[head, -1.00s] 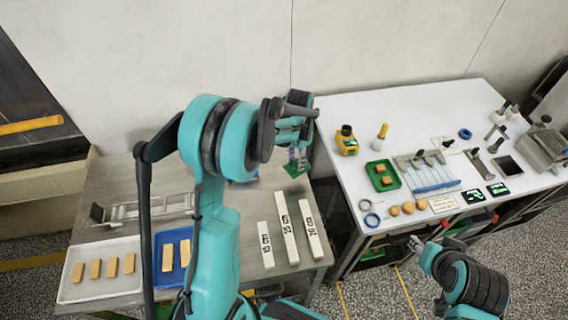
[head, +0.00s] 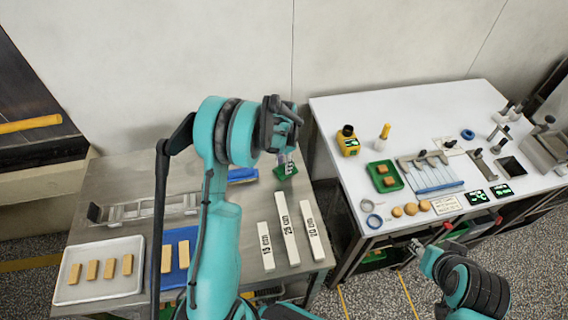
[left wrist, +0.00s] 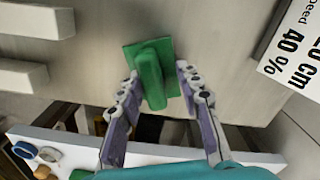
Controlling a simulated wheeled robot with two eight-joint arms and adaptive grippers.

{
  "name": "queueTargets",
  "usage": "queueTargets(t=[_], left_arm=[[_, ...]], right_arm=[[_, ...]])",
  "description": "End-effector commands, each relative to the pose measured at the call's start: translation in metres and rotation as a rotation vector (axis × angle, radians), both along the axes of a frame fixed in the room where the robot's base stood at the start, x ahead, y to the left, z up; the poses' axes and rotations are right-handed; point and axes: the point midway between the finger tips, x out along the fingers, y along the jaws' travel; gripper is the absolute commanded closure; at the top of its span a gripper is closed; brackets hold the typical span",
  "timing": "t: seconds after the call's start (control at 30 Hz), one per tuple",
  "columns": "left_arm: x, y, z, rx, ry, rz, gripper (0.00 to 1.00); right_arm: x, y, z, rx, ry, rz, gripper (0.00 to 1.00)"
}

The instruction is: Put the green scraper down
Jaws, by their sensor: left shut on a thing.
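The green scraper (head: 286,171) is at the back right corner of the grey metal table (head: 232,215). My left gripper (head: 283,157) is above it, its fingers pointing down, shut on it. In the left wrist view the scraper (left wrist: 152,75), a flat green plate with a raised green handle, shows between the fingers (left wrist: 155,85). I cannot tell whether its plate touches the table. My right gripper (head: 415,246) is low in front of the white table; its fingers are too small to judge.
Three white labelled bars (head: 286,230) lie on the metal table in front of the scraper. A white tray (head: 125,285) and a blue tray (head: 172,277) hold tan bars. A metal rack (head: 140,210) lies at left. The white table (head: 400,125), with several tools, stands at right.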

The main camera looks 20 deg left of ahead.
Motion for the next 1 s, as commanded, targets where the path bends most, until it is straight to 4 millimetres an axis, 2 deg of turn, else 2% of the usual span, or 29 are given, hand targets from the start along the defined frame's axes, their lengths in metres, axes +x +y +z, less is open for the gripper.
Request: queueTargets(t=[0.07,0.1,0.17,0.2,0.57,0.67,1.0], left_arm=[[0.0,0.0,-0.004,0.0,0.0,0.0,0.92],[0.0,0.0,-0.004,0.0,0.0,0.0,0.63],[0.0,0.0,-0.003,0.0,0.0,0.0,0.47],[0.0,0.0,-0.003,0.0,0.0,0.0,0.45],[0.0,0.0,0.002,0.0,0.0,0.0,0.45],[0.0,0.0,0.016,0.0,0.0,0.0,0.45],[0.0,0.0,0.09,0.0,0.0,0.0,0.45]], right_arm=[[0.0,0.0,-0.004,0.0,0.0,0.0,0.59],[0.0,0.0,-0.004,0.0,0.0,0.0,0.59],[0.0,0.0,-0.003,0.0,0.0,0.0,0.59],[0.0,0.0,-0.003,0.0,0.0,0.0,0.59],[0.0,0.0,0.002,0.0,0.0,0.0,0.59],[0.0,0.0,0.004,0.0,0.0,0.0,0.59],[0.0,0.0,0.018,0.0,0.0,0.0,0.59]])
